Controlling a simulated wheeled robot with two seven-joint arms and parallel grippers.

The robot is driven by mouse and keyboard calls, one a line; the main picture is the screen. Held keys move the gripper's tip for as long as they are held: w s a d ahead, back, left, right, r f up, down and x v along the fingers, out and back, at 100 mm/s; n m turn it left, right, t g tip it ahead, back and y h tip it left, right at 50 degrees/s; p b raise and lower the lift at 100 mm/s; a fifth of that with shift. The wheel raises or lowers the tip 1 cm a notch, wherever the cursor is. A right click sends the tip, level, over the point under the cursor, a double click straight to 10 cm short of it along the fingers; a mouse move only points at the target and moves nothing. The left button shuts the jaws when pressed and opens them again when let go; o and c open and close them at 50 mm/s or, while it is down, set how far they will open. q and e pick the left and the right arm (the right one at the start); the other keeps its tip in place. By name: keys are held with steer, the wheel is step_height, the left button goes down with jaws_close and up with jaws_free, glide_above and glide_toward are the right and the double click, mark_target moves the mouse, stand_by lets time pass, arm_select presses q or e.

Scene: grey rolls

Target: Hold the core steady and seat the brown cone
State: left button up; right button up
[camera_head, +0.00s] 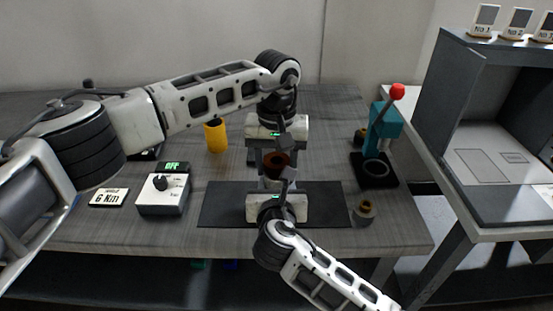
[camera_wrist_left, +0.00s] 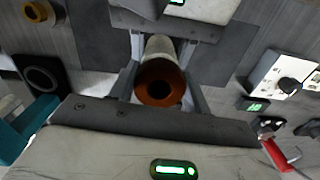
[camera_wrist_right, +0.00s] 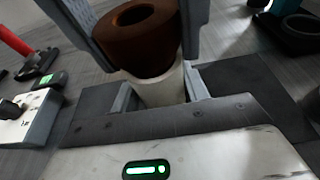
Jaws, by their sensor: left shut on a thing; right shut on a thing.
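The brown cone (camera_head: 276,160) is a dark brown ring with a hole, at the upper end of the pale core (camera_wrist_right: 160,88). My left gripper (camera_head: 277,148) comes from the far side and is shut on the brown cone; its two fingers flank the cone (camera_wrist_right: 140,38) in the right wrist view. My right gripper (camera_head: 278,188) comes from the near side and is shut on the core below it. In the left wrist view the cone (camera_wrist_left: 160,82) is in line with the core (camera_wrist_left: 160,48). How deep the cone sits is hidden.
A black mat (camera_head: 222,205) lies under the core. A yellow cylinder (camera_head: 215,136), a knob box (camera_head: 162,194) and a "6 Nm" sign (camera_head: 108,197) are at left.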

arm_select(q)
steer(key=o, duration=1.2)
step_height(320, 180, up, 12)
